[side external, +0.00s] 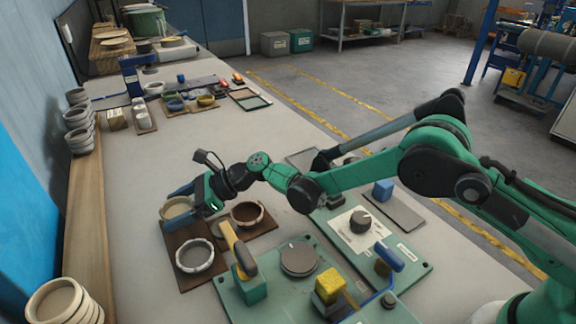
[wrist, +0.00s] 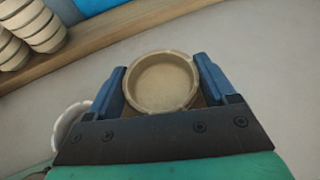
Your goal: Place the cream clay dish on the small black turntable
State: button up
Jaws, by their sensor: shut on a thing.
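The cream clay dish (wrist: 161,82) is between the two blue fingers of my gripper (wrist: 165,88) in the wrist view. My gripper is shut on it. In the side external view the dish (side external: 177,208) is at my gripper (side external: 183,208), over the far left corner of a brown board (side external: 213,260). I cannot tell if it is lifted clear of the board. The small black turntable (side external: 299,259) is a dark round disc on a green plate, right of and nearer than the board. Its top is empty.
A white-rimmed dish (side external: 194,256) and a brown bowl (side external: 247,214) are on the board. A yellow-handled tool (side external: 237,246) stands between board and turntable. A yellow block (side external: 329,286) and a blue-handled lever (side external: 388,256) are right of the turntable. Stacked dishes (side external: 64,302) stand at left.

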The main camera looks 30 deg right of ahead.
jog(key=shift+f, duration=1.05)
jog(key=shift+f, duration=0.2)
jog(key=o, duration=1.1)
jog(key=shift+o, duration=0.2)
